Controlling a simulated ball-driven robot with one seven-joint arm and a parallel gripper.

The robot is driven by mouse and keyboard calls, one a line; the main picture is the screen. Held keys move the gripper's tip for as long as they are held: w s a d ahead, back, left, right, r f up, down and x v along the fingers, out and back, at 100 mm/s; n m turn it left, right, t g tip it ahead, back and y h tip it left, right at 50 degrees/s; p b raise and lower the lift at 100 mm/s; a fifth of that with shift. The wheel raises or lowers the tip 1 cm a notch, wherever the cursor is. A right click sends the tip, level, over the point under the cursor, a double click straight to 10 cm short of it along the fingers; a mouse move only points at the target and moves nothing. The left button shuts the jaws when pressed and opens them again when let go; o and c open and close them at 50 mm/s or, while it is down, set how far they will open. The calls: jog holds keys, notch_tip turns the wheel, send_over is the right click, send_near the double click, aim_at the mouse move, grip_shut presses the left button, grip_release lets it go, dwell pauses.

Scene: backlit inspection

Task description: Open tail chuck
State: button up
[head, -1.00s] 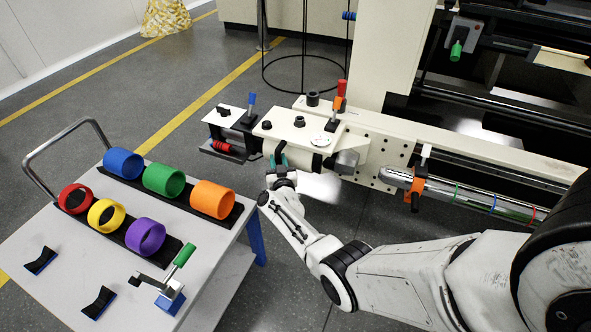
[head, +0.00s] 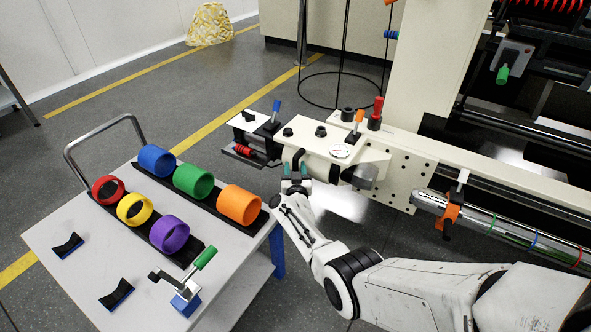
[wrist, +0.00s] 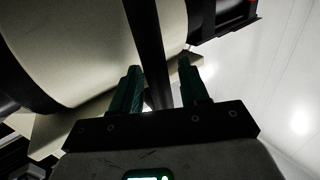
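The tailstock (head: 322,141) is a cream housing with a grey cone-shaped nose (head: 364,174) at its right end. A black bar-like handle (head: 297,157) hangs at its near left side. My gripper (head: 297,171), with teal fingers, is at this handle, below the housing. In the wrist view the black handle (wrist: 148,45) runs down between the two green fingers of my gripper (wrist: 158,80). A gap shows on its right side, so the fingers look open around it. Contact on the left side is unclear. An orange-topped lever (head: 357,120) and a red handle (head: 377,108) stand on top.
A grey cart (head: 60,215) at left carries several coloured rings and a green-handled clamp (head: 203,258). A blue-handled lever (head: 276,108) stands behind the housing. A shiny bar (head: 510,232) with an orange clamp (head: 450,212) lies right. The floor between cart and machine is clear.

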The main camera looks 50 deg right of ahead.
aim_at(295, 162)
notch_tip(295, 162, up, 4)
jog(key=p, duration=0.3)
jog(key=shift+p, duration=0.3)
jog(key=s+a+r+p, duration=0.3)
jog(key=s+r+p, duration=0.1)
jog(key=s+p, duration=0.2)
jog(key=s+a+r+p, duration=0.3)
jog(key=s+r+p, duration=0.2)
jog(key=p, duration=0.3)
jog(key=shift+s+p, duration=0.35)
jog(key=shift+s, duration=0.55)
jog(key=shift+f, duration=0.1)
